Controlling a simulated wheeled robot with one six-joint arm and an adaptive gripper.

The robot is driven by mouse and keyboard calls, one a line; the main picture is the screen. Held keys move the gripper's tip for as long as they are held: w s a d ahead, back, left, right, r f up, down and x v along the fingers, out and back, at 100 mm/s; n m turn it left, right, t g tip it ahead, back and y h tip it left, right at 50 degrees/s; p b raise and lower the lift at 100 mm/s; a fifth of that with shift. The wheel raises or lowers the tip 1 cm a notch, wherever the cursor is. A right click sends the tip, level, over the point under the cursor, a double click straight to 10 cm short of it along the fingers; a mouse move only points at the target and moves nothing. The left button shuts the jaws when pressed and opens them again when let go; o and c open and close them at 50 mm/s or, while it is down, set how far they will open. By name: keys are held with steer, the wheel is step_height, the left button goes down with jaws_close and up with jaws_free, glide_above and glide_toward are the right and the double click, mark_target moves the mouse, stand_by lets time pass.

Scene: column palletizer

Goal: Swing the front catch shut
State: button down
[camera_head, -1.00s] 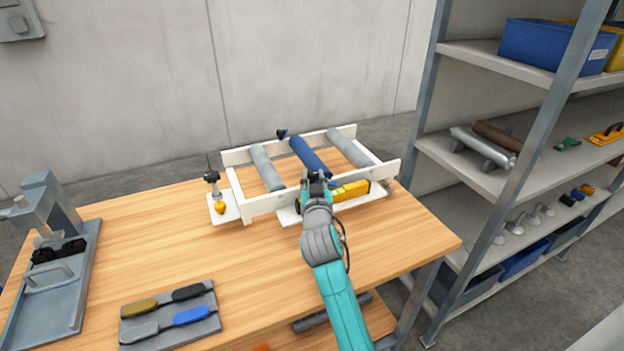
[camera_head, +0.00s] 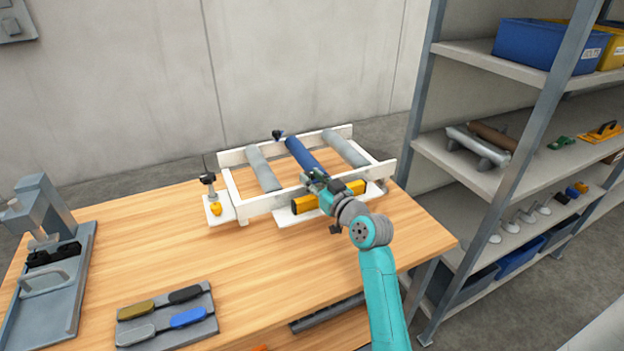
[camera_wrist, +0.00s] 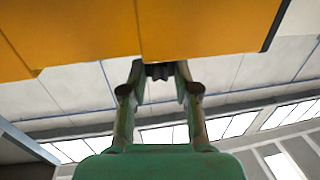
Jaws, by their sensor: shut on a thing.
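The white roller frame (camera_head: 262,205) stands at the back of the wooden table, with a blue roller (camera_head: 305,156) across its middle. A dark rear catch (camera_head: 278,135) shows at the roller's far end. My gripper (camera_head: 315,180) is at the roller's near end, over the front rail. In the wrist view my gripper (camera_wrist: 158,80) is shut on a small dark piece (camera_wrist: 158,71), which I take to be the front catch. In the head view my gripper mostly hides this catch, so its angle cannot be told.
An orange block with black ends (camera_head: 352,189) sits on the frame's front side, close to my gripper; orange also fills the top of the wrist view (camera_wrist: 200,25). Grey rollers (camera_head: 264,170) flank the blue one. The table's front middle (camera_head: 265,250) is clear. A shelf rack (camera_head: 530,130) stands right.

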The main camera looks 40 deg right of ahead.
steer(key=shift+d+f+n+y, duration=0.1)
steer(key=shift+n+y, duration=0.4)
steer(key=shift+y, duration=0.3)
steer(key=c, duration=0.9)
jaws_free()
steer(key=shift+o, duration=0.2)
steer(key=shift+s, duration=0.1)
steer(key=s, duration=1.1)
steer(key=shift+s+a, duration=0.25)
steer(key=shift+s, duration=0.15)
